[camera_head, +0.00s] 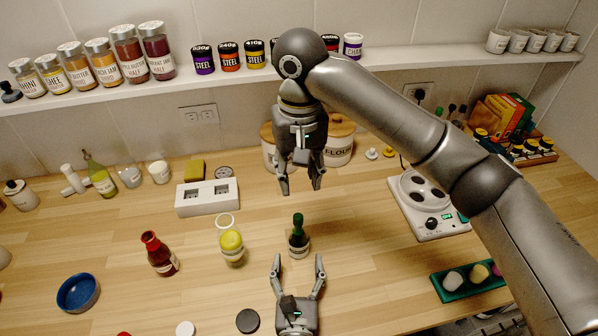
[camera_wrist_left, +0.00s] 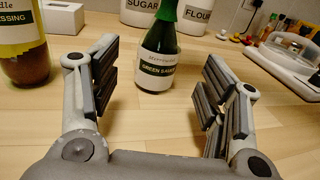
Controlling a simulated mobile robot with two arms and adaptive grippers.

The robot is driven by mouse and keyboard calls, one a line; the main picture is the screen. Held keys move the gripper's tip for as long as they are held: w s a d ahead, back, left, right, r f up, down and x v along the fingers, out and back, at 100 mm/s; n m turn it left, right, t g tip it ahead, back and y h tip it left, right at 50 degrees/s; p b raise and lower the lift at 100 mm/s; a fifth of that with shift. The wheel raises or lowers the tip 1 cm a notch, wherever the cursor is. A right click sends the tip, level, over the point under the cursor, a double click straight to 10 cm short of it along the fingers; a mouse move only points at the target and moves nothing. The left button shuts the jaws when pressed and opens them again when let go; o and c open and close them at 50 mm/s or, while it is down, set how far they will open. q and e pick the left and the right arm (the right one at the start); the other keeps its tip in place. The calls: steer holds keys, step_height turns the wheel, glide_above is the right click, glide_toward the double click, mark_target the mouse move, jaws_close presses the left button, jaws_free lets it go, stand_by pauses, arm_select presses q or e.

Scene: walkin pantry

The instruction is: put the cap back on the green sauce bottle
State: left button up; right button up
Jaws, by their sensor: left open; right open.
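The green sauce bottle (camera_head: 299,242) stands upright on the wooden counter, dark green with a pale label. In the left wrist view the bottle (camera_wrist_left: 160,58) shows ahead, between the lines of the fingers, its top cut off by the frame. My left gripper (camera_head: 299,264) is open and empty, low on the near side of the bottle. My right gripper (camera_head: 301,190) is open and empty, pointing down above and behind the bottle. A black disc (camera_head: 248,321), a white disc (camera_head: 185,328) and a red one (camera_head: 124,334) lie at the near edge; I cannot tell which cap fits.
A blue bowl (camera_head: 78,293) lies farther left.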

arm_select(q)
steer(key=shift+s+a, duration=0.1)
steer(key=shift+s, duration=2.3)
